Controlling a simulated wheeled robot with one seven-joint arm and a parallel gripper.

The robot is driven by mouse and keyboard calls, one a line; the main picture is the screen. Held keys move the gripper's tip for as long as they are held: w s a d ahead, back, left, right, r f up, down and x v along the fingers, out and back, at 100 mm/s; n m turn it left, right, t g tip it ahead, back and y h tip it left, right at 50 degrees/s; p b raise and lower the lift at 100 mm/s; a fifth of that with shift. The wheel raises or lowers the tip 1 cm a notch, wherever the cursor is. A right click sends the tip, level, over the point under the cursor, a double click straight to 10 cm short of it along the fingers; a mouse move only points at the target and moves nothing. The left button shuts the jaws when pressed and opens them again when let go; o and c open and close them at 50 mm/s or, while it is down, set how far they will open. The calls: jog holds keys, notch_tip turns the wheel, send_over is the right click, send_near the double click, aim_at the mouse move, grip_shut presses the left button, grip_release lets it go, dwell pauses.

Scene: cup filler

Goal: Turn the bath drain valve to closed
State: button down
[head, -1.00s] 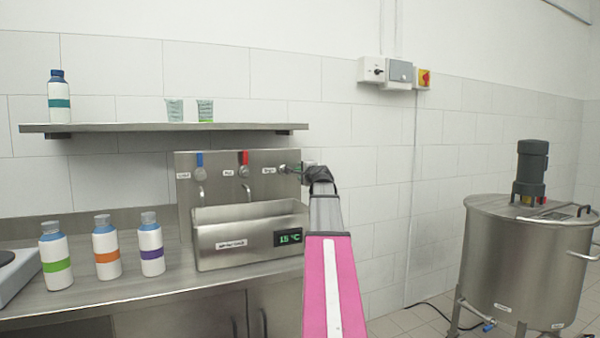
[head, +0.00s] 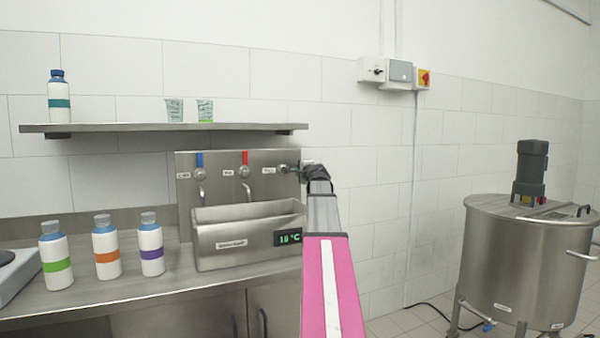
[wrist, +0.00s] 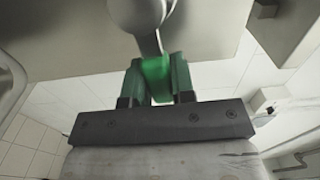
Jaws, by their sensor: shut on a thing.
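The bath drain valve (head: 284,169) is the rightmost of three on the steel back panel, right of the blue-handled and red-handled valves. Its green handle shows in the wrist view (wrist: 156,72) between the two fingers. My gripper (wrist: 157,84) is shut on that green handle, with a grey metal valve body beyond it. In the head view my gripper (head: 297,168) is at the drain valve and is mostly hidden by my wrist. The lettering on the drain label is too small to read surely.
The steel bath (head: 245,236) with a green temperature display (head: 288,237) stands below the valves. Three bottles (head: 106,247) stand on the counter to the left. A shelf (head: 165,128) with a bottle and two cups is above. A steel tank (head: 520,260) stands at the right.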

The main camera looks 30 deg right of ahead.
jog(key=r+n, duration=0.1)
jog(key=n, duration=0.1)
jog(key=r+n, duration=0.1)
jog(key=n, duration=0.1)
jog(key=shift+a+r, duration=0.15)
jog(key=shift+a, duration=0.15)
jog(key=r+n, duration=0.1)
jog(key=n, duration=0.1)
jog(key=a+r+n, duration=0.1)
jog(key=n, duration=0.1)
jog(key=shift+a+n, duration=0.15)
jog(key=shift+n, duration=0.25)
jog(key=a+n, duration=0.1)
jog(key=n, duration=0.1)
jog(key=a+r+n, duration=0.1)
jog(key=n, duration=0.1)
jog(key=shift+r+n, duration=0.15)
jog(key=shift+n, duration=0.15)
jog(key=shift+w+a+r+n, duration=0.1)
jog(key=shift+a+n, duration=0.5)
jog(key=shift+n, duration=0.45)
jog(key=shift+a+r+n, duration=0.1)
jog(key=shift+a+n, duration=0.5)
jog(key=shift+n, duration=0.45)
jog(key=c, duration=1)
grip_release()
jog(key=shift+o, duration=0.2)
jog(key=s, duration=1)
jog(key=shift+s+a, duration=0.35)
jog(key=shift+s, duration=0.05)
